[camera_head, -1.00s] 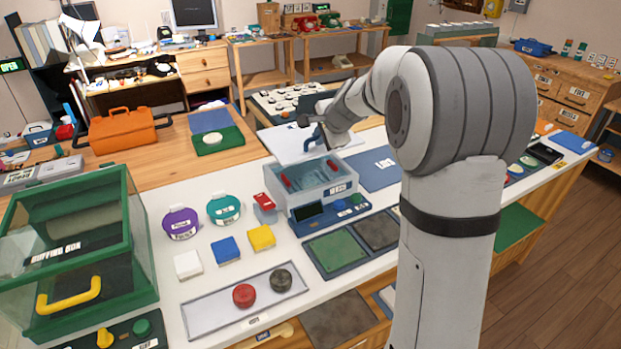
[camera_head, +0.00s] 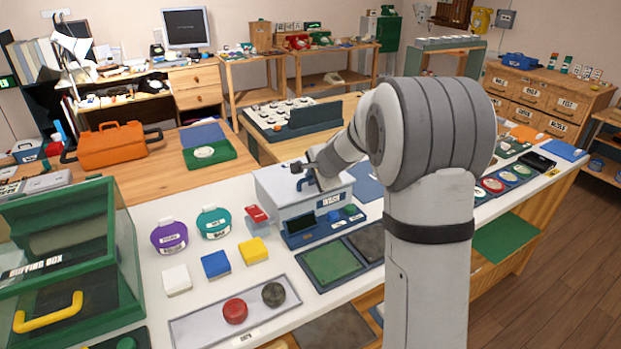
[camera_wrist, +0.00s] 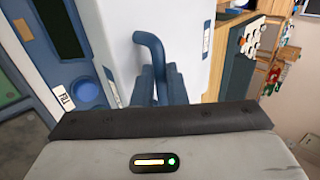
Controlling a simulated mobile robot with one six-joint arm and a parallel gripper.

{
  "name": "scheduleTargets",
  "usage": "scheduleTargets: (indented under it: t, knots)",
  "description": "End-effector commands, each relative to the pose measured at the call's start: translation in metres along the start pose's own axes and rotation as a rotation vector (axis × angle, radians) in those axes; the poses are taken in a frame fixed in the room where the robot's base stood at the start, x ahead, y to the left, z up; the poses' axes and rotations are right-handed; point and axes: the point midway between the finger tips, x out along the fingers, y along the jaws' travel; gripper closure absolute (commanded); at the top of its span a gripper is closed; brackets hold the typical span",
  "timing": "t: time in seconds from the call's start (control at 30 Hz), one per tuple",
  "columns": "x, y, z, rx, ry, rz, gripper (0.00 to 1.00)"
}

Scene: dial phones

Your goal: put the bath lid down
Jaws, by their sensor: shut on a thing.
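The bath (camera_head: 288,211) is a pale grey box with a dark blue control panel (camera_head: 322,226) on its front, standing on the white counter. The white bath lid (camera_head: 274,179) covers the bath's opening in the head view, so the basin inside is hidden. I cannot tell whether it rests fully on the rim. My gripper (camera_head: 309,180) is above the lid, shut on its blue handle (camera_head: 302,185). In the wrist view the curved blue handle (camera_wrist: 150,42) rises by the fingers, and the white lid (camera_wrist: 185,35) shows beyond.
Purple (camera_head: 170,236) and teal (camera_head: 214,222) round pots stand left of the bath, with a red item (camera_head: 257,215) close beside it. White, blue and yellow blocks and a tray (camera_head: 205,328) lie in front. A green-framed buffing box (camera_head: 65,262) stands at the left.

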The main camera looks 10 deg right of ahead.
Motion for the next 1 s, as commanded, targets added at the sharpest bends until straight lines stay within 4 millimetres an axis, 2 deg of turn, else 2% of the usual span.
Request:
scheduleTargets:
  t: [0.3, 0.33, 0.57, 0.83, 1.0]
  knots:
    - [0.007, 0.007, -0.001, 0.000, 0.001, -0.002, 1.00]
    - [0.006, 0.006, 0.000, 0.001, 0.000, 0.000, 0.86]
    - [0.006, 0.006, -0.001, 0.001, 0.000, 0.000, 0.67]
    - [0.005, 0.005, -0.001, 0.001, 0.001, 0.000, 0.66]
    - [-0.005, -0.004, -0.001, 0.001, 0.001, 0.000, 0.66]
